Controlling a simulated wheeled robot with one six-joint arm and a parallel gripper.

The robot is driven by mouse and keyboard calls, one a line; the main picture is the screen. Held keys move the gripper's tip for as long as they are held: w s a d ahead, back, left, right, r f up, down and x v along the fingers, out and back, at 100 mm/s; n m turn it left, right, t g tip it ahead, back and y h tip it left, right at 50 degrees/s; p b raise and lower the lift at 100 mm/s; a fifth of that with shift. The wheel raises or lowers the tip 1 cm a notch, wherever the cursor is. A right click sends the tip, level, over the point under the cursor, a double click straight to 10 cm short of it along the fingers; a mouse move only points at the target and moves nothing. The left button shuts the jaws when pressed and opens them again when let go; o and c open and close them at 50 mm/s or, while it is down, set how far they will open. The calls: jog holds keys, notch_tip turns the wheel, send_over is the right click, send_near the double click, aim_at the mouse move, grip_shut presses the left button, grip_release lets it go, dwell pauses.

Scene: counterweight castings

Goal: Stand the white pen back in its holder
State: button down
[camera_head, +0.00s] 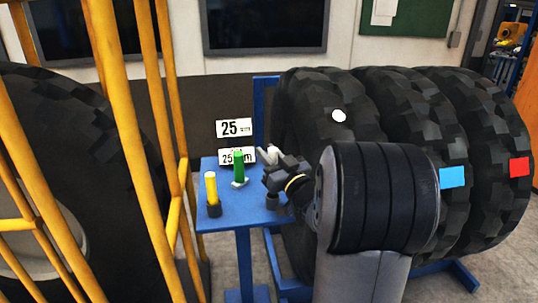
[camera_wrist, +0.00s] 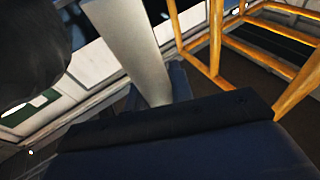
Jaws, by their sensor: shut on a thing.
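The white pen (camera_head: 273,152) shows as a small pale tip at my gripper (camera_head: 274,164) in the head view. My gripper is shut on it above the right part of the small blue table (camera_head: 228,221). In the wrist view the white pen (camera_wrist: 122,45) is a large pale cylinder, tilted in the picture. A small dark cup-like holder (camera_head: 272,202) stands on the table below my gripper, partly hidden by the arm. Whether the pen's lower end touches the holder cannot be told.
A yellow pen (camera_head: 211,188) stands in a dark holder at the table's left. A green pen (camera_head: 238,166) stands near the back, by number cards (camera_head: 234,128). Yellow rails (camera_head: 128,120) rise at left. Large black tyres (camera_head: 385,100) stand close at right.

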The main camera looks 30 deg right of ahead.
jog(key=shift+f+b, duration=2.25)
jog(key=shift+f, duration=0.2)
jog(key=shift+r, duration=0.1)
notch_tip(320, 180, up, 4)
jog(key=p, duration=0.3)
jog(key=shift+b, duration=0.55)
dwell(1.6)
dwell(0.5)
jog(key=shift+f+b, duration=0.45)
jog(key=shift+f+b, duration=1.5)
jog(key=shift+f, duration=0.2)
